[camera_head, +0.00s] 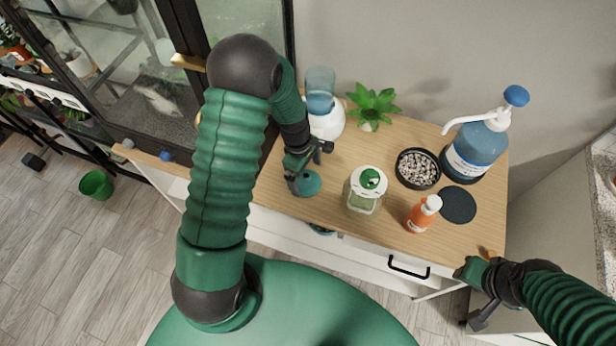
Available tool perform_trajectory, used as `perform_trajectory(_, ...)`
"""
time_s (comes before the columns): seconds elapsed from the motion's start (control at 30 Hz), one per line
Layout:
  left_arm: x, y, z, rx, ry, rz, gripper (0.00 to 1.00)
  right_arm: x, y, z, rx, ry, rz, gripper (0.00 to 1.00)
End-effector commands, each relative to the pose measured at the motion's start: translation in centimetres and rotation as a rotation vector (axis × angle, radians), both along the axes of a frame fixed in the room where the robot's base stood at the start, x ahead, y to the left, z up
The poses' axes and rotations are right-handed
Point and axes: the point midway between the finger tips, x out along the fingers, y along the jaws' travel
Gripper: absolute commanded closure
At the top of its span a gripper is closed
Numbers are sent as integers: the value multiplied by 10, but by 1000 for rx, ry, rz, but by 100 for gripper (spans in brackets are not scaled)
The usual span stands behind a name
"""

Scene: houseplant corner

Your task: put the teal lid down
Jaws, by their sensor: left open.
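The teal lid (311,184) is a small round teal piece at the front left part of the wooden tabletop. It looks to lie on the wood, partly hidden by my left gripper. My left gripper (306,164) is open right above and beside the lid, with one finger overlapping its left side in the picture. I cannot tell whether a finger touches it. My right gripper (467,296) is at the lower right, off the table's front edge. Its fingers look apart, with nothing between them.
The tabletop (393,140) also holds a glass jar (364,193) with a green-and-white top, an orange bottle (422,214), a dark disc (458,205), a pebble bowl (417,168), a blue pump bottle (476,150), a plant (373,102) and a white-and-blue container (326,118).

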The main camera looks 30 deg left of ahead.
Motion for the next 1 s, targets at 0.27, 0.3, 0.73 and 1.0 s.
perform_trajectory(0.27, 0, 9, 71, 1, -4, 0, 0, 0, 0, 5, 0, 0, 0, 64)
perform_trajectory(0.3, 0, 10, 77, 1, -4, 0, 0, 0, 0, 5, 0, 0, 0, 64)
perform_trajectory(0.73, -69, -64, 145, 221, -220, -1202, 0, 0, 0, 5, 0, 0, 0, 64)
perform_trajectory(1.0, -91, -80, 152, 305, -268, -1600, 0, 0, 0, 5, 0, 0, 0, 64)
